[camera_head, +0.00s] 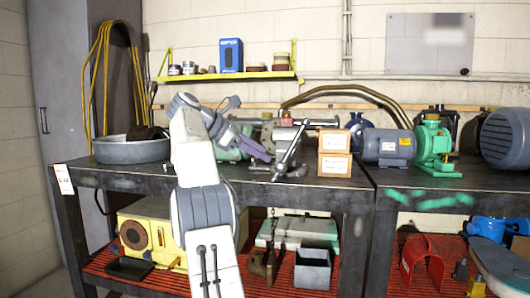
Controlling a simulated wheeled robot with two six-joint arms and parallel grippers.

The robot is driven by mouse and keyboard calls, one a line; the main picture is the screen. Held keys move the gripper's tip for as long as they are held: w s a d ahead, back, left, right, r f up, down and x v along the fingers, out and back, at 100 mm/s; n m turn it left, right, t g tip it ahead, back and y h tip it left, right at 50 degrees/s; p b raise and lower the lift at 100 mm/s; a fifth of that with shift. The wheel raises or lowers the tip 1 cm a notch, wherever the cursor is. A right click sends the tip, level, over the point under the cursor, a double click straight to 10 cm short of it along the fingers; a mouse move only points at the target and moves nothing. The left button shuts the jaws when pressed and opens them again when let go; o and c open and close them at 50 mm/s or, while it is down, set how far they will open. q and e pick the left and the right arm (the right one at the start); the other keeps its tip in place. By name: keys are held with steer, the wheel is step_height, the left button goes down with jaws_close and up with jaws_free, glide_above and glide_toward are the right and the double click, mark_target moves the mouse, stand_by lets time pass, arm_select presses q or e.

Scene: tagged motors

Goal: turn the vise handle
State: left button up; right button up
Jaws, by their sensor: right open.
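The vise (288,132) stands on the dark workbench (330,184) near the middle of the view. Its bar handle (291,146) slants down to the left across its front, with a knob at the low end. My right gripper (262,150) is at the end of the white and grey arm that rises from below. It is open and empty, just left of the handle, its fingers pointing right and down toward it. I cannot tell whether a finger touches the handle. The arm and gripper hide part of the vise's left side. My left gripper is not in view.
Two small cardboard boxes (334,153) stand just right of the vise, with a grey motor (388,147) and a green pump (433,146) beyond. A metal basin (131,150) sits at the bench's left end. A yellow shelf (227,76) hangs above.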

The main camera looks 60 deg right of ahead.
steer(key=shift+p+v, duration=0.65)
steer(key=shift+v, duration=1.15)
steer(key=shift+f, duration=0.1)
steer(key=p+v, duration=0.5)
steer(key=v, duration=0.5)
steer(key=shift+w+a+p, duration=0.15)
steer(key=shift+a+p, duration=0.05)
steer(key=shift+p, duration=0.15)
